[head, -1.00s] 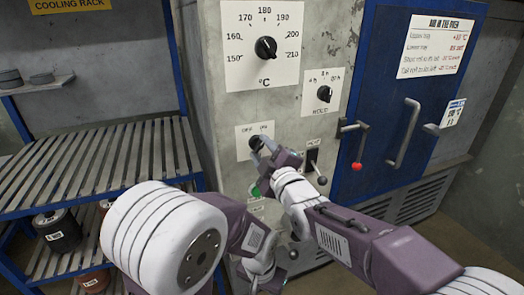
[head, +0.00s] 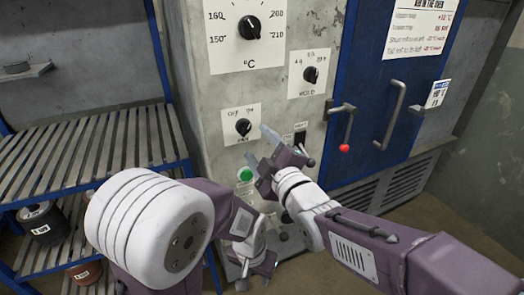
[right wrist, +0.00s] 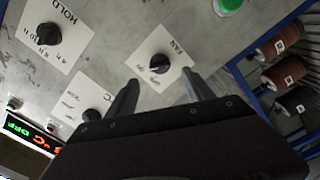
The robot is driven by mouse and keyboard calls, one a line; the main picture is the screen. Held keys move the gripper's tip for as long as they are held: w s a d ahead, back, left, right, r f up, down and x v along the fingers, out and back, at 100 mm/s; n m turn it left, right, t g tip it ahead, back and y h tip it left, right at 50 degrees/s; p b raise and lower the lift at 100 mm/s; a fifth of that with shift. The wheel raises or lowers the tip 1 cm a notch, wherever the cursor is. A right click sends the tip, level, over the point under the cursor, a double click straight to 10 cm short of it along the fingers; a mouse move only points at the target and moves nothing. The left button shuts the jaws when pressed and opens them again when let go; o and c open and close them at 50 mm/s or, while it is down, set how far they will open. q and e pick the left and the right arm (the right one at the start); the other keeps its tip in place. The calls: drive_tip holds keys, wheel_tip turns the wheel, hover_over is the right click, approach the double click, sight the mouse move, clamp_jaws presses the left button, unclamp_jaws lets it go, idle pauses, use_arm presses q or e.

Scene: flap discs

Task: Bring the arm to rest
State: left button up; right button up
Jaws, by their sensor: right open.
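My right gripper (head: 259,147) is open and empty in front of the grey control panel, just right of and below the fan knob (head: 243,127). In the right wrist view my right gripper (right wrist: 160,80) shows its two fingers spread, with the fan knob (right wrist: 160,63) beyond and between them. The fingers look apart from the knob. My left gripper (head: 254,272) hangs low in front of the panel, partly behind my left arm. Its jaw opening is too small and hidden to judge.
A green button (head: 245,174) is close below my right gripper. A hold knob (head: 310,74) and a temperature knob (head: 249,27) are above. The oven door latch (head: 344,120) with a red ball is at right. A slatted rack (head: 90,150) stands at left.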

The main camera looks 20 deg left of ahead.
drive_tip(key=shift+v, duration=1.25)
